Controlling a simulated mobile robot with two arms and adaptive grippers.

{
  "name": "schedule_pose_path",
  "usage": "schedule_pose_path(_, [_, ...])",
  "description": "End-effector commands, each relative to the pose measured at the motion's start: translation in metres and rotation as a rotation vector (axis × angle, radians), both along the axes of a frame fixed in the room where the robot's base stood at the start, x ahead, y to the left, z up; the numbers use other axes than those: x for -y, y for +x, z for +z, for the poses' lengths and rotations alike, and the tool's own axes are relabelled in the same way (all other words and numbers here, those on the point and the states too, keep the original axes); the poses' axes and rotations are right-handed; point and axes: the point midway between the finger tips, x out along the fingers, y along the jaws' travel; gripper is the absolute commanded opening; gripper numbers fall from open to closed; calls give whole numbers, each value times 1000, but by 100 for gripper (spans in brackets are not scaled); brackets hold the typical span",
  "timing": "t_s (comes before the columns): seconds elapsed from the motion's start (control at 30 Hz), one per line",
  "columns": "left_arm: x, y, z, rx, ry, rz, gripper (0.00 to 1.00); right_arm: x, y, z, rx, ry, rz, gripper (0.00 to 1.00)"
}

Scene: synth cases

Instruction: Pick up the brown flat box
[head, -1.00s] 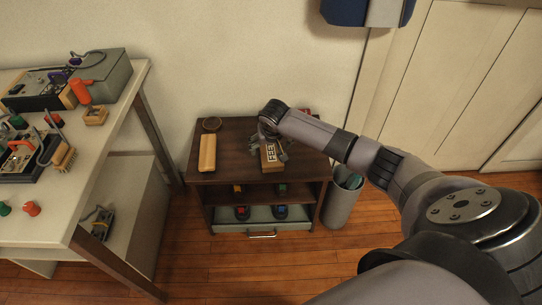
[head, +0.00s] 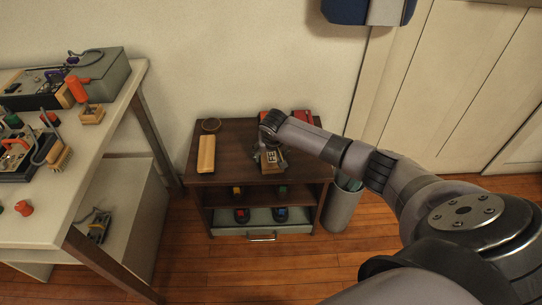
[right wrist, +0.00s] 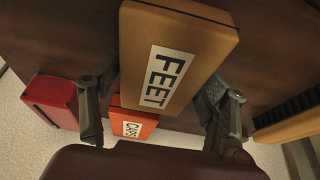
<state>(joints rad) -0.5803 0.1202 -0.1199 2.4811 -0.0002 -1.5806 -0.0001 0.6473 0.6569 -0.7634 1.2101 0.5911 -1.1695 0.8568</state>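The brown flat box (head: 271,162), with a white label, lies on top of the dark wooden cabinet (head: 232,168). In the right wrist view the brown box (right wrist: 205,38) fills the upper middle and its label reads FEET. My right gripper (right wrist: 158,110) is open, with one finger on each side of the box; the fingers look very close to its sides, and contact is not clear. In the head view my right gripper (head: 270,152) is over the box and partly hides it. My left gripper is not in view.
A red box (head: 303,117) and an orange-red box labelled CAPS (right wrist: 138,124) lie behind the brown box. A bin (head: 342,205) stands right of the cabinet; a cluttered workbench (head: 110,130) stands left.

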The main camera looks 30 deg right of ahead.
Motion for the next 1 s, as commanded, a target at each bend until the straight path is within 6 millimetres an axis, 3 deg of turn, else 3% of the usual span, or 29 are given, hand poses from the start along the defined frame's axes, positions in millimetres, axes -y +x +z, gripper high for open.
schedule_pose_path(0.53, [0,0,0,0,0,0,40,0,0,0,1,0,0,31])
schedule_pose_path(0.83, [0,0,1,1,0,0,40,0,0,4,1,0,0,31])
schedule_pose_path(1.0, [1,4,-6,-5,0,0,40,0,1,21,2,0,0,31])
